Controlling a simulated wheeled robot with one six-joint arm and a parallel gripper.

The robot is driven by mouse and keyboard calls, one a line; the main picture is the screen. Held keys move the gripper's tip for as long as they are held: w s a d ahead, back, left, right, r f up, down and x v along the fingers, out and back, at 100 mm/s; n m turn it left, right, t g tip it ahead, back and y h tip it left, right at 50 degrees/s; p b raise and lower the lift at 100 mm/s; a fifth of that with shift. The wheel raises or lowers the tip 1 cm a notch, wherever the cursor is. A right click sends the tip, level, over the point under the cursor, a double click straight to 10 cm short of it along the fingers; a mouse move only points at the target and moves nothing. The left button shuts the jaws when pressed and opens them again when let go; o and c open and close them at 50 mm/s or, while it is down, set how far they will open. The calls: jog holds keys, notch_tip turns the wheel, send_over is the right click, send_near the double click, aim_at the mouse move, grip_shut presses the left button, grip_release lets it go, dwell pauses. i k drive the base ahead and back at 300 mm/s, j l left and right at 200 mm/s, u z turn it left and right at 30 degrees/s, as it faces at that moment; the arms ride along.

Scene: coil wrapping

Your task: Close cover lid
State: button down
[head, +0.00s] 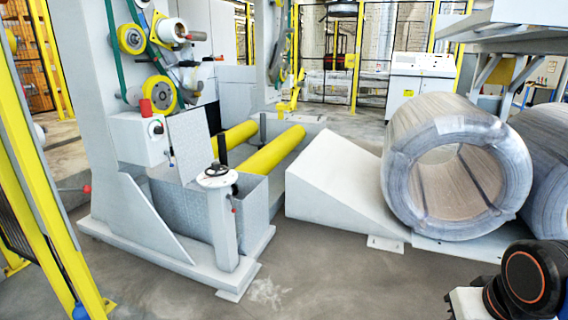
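A grey textured plate (189,142), which looks like the cover lid, stands raised and slightly tilted beside the white control box of the wrapping machine. Its lower edge is at the grey textured housing (255,199) in front of the yellow rollers. The plate looks hinged open there, but I cannot see the hinge clearly. My gripper is not in view. Only a dark part of my arm with an orange ring shows at the bottom right, well apart from the plate.
A white post (221,222) with a round top stands in front of the housing. Yellow rollers (272,152) lie behind it. A white ramp (335,185) and a large wrapped coil (408,150) are at right. A yellow fence post (50,215) stands at left. The front floor is clear.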

aim_at(188, 131)
jog(key=i+u, duration=0.15)
jog(key=i, duration=0.3)
jog(key=i+l+u, duration=0.2)
jog(key=i, duration=0.2)
jog(key=i+l+u, duration=0.15)
jog(key=i, duration=0.25)
jog(key=i+l+u, duration=0.2)
jog(key=i, duration=0.25)
